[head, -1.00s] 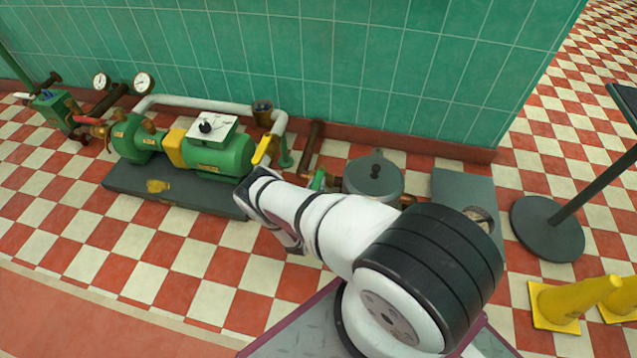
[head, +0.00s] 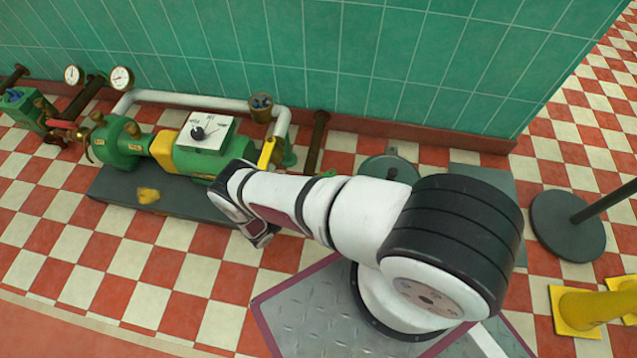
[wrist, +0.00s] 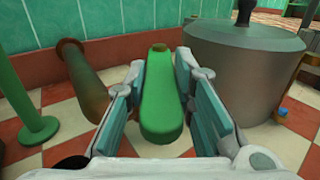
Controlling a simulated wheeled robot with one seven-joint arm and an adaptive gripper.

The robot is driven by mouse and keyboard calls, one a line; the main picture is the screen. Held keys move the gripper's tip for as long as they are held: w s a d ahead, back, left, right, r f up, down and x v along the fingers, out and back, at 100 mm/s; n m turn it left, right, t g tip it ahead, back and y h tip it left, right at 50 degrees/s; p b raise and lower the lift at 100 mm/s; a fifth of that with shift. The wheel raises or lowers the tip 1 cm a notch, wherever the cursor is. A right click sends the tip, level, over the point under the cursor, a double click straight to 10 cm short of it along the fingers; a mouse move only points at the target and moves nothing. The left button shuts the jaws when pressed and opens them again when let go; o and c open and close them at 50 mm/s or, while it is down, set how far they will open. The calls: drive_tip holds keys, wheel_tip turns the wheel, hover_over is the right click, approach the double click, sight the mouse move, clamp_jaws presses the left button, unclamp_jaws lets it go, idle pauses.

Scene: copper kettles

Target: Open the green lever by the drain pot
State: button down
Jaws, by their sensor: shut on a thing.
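The drain pot (wrist: 245,75) is a grey lidded metal pot with a dark knob, at the right in the wrist view. In the head view its lid (head: 388,168) shows behind my arm. The green lever (wrist: 163,105) stands just left of the pot in the wrist view, its rounded handle pointing towards the camera. My gripper (wrist: 160,68) has one finger on each side of the lever and is shut on it. In the head view my arm hides the lever and the fingers.
A green pump (head: 205,158) on a dark plinth (head: 130,190) stands left of my arm, with a yellow lever (head: 267,152) near my wrist. A rusty pipe (wrist: 82,80) is left of the green lever. A post base (head: 568,225) and yellow stands (head: 590,308) are at the right.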

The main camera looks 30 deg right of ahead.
drive_tip(key=shift+w+a+g, duration=0.1)
drive_tip(key=shift+w+g, duration=0.2)
drive_tip(key=c, duration=1.4)
unclamp_jaws()
drive_tip(key=shift+o, duration=0.2)
drive_tip(key=shift+r, duration=0.15)
wheel_tip(320, 180, up, 10)
drive_tip(key=shift+f, duration=0.15)
